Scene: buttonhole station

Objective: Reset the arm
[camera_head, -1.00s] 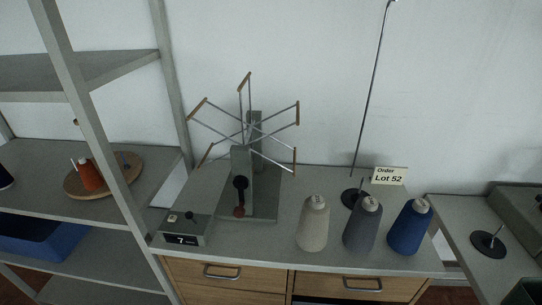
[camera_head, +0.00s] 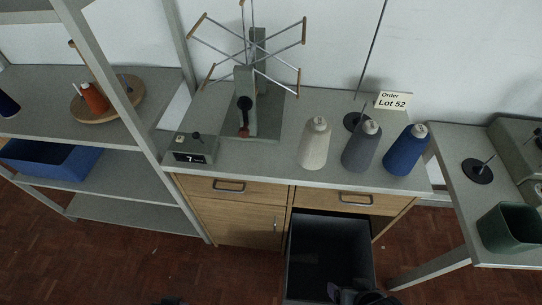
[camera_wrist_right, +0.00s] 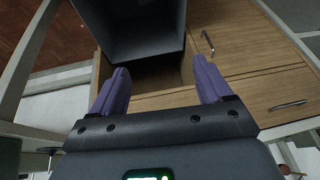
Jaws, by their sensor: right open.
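My right gripper (camera_head: 352,294) shows at the bottom edge of the head view, in front of the dark open bin (camera_head: 328,222) below the bench. In the right wrist view the right gripper (camera_wrist_right: 160,66) has its two purple fingers wide apart with nothing between them. The bin (camera_wrist_right: 140,32) lies beyond the fingertips there. A small dark piece at the bottom edge of the head view, left of centre, appears to be my left gripper (camera_head: 166,301); its fingers cannot be made out.
The bench (camera_head: 255,165) holds a skein winder (camera_head: 262,90), a counter box (camera_head: 190,148) and beige (camera_head: 314,146), grey (camera_head: 360,150) and blue (camera_head: 404,152) yarn cones. A shelf rack (camera_head: 120,188) stands left. A side table (camera_head: 455,195) with a green bin (camera_head: 508,228) stands right.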

